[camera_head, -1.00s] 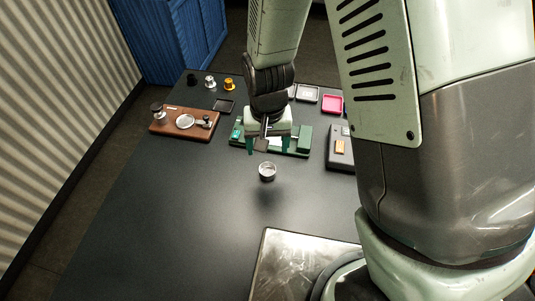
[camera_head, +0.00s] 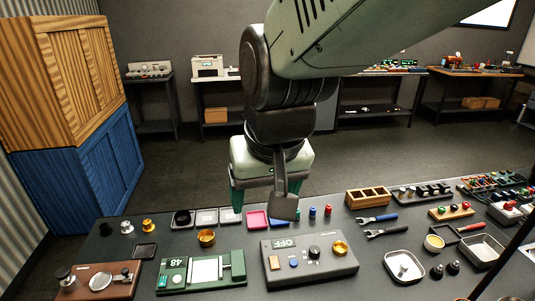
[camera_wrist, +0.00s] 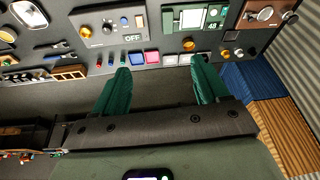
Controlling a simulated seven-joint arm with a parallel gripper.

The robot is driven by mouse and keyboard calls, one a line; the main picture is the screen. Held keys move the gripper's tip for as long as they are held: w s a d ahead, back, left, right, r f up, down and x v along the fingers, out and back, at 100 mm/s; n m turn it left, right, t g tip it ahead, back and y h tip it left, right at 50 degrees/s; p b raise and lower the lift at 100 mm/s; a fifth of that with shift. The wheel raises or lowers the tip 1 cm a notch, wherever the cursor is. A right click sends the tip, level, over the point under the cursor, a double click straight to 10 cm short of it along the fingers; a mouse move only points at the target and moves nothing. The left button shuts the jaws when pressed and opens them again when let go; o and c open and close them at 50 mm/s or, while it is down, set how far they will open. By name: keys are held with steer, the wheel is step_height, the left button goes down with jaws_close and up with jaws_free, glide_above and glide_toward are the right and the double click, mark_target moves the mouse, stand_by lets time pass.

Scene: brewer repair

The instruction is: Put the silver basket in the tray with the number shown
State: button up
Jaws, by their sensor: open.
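My gripper (camera_head: 266,197) is open and empty, raised beyond the row of small square trays. Its green fingers also show apart in the wrist view (camera_wrist: 161,68). The row has a black tray (camera_head: 173,221), two pale trays (camera_head: 206,217) (camera_head: 230,216), a pink tray (camera_head: 257,220) and a blue tray partly behind my wrist. A dim round shape sits in the black tray; I cannot tell whether it is the silver basket. The green device (camera_head: 202,271) shows what looks like 48. Tray numbers are not readable.
A brass basket (camera_head: 206,238) stands behind the green device. A grey box (camera_head: 309,261) marked OFF has a gold cup (camera_head: 340,248) on it. A brown board (camera_head: 98,284) lies left. Tools and bins crowd the right.

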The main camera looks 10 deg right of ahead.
steer(key=s+d+r+t, duration=0.1)
steer(key=s+d+r, duration=0.4)
steer(key=s, duration=0.2)
steer(key=shift+s+r+m+t+h, duration=0.3)
steer(key=shift+m+t, duration=0.1)
steer(key=shift+o, duration=0.4)
steer(key=shift+s+d+r, duration=0.15)
steer(key=shift+s+d, duration=0.1)
steer(key=shift+s, duration=0.1)
